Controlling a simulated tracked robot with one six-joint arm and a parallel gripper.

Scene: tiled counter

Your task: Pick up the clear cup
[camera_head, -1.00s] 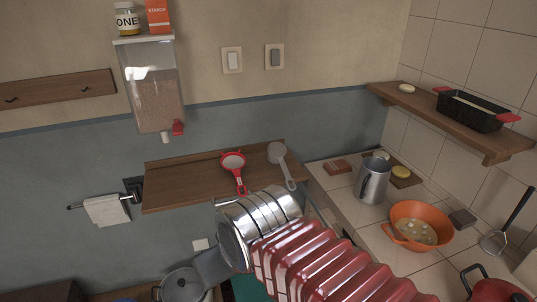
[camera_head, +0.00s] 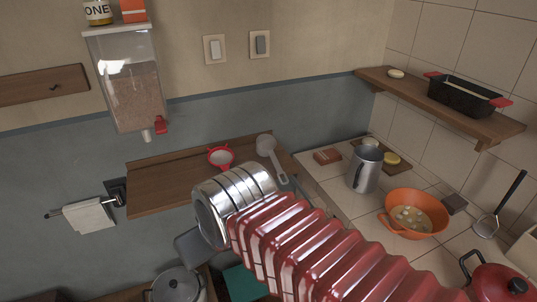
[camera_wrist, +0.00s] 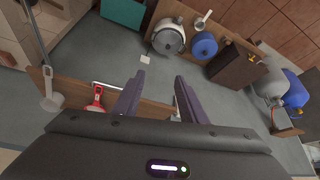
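I cannot make out a clear cup for certain. A pale grey long-handled scoop (camera_head: 268,146) lies on the wooden wall shelf (camera_head: 165,188) in the head view, beside a red-rimmed strainer (camera_head: 221,156). Both also show at the left of the wrist view, the scoop (camera_wrist: 50,98) and the strainer (camera_wrist: 96,98). In the wrist view my gripper (camera_wrist: 156,88) has its two dark fingers spread, with nothing between them. In the head view my arm covers the lower middle and hides the gripper and part of the shelf.
A metal pitcher (camera_head: 365,172), an orange bowl (camera_head: 413,215) and a red pot (camera_head: 497,284) stand on the tiled counter at right. A clear-fronted dispenser (camera_head: 130,88) hangs on the wall. Pots (camera_wrist: 168,38) sit below in the wrist view.

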